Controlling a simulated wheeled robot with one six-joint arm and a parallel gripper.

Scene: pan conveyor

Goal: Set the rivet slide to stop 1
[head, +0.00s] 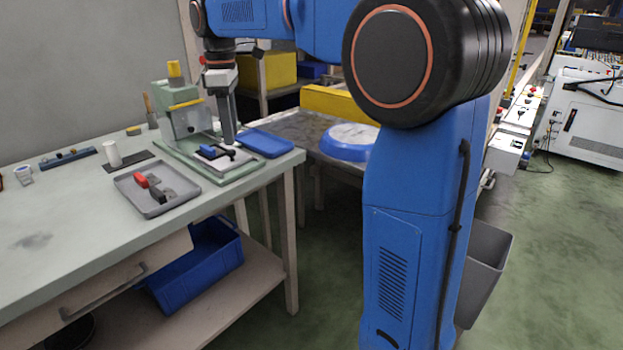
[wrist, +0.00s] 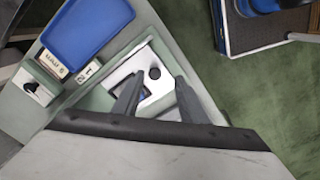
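The green press fixture (head: 187,122) stands on the bench in the head view, with a yellow top. My gripper (head: 229,140) points down beside it, over the fixture's base. In the wrist view my gripper (wrist: 159,76) is open, its two dark fingers apart. A round black knob (wrist: 154,73) on a pale plate (wrist: 160,88) shows between the fingertips; whether they touch it I cannot tell. A small blue part is partly hidden behind the left finger. Labels with numbers (wrist: 88,71) sit on the green base. The slide's stop cannot be read with certainty.
A blue tray (head: 283,144) lies beside the fixture, and also shows in the wrist view (wrist: 88,28). A grey tray (head: 129,190) with red and dark parts lies in front. A white cylinder (head: 112,153) stands to the left.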

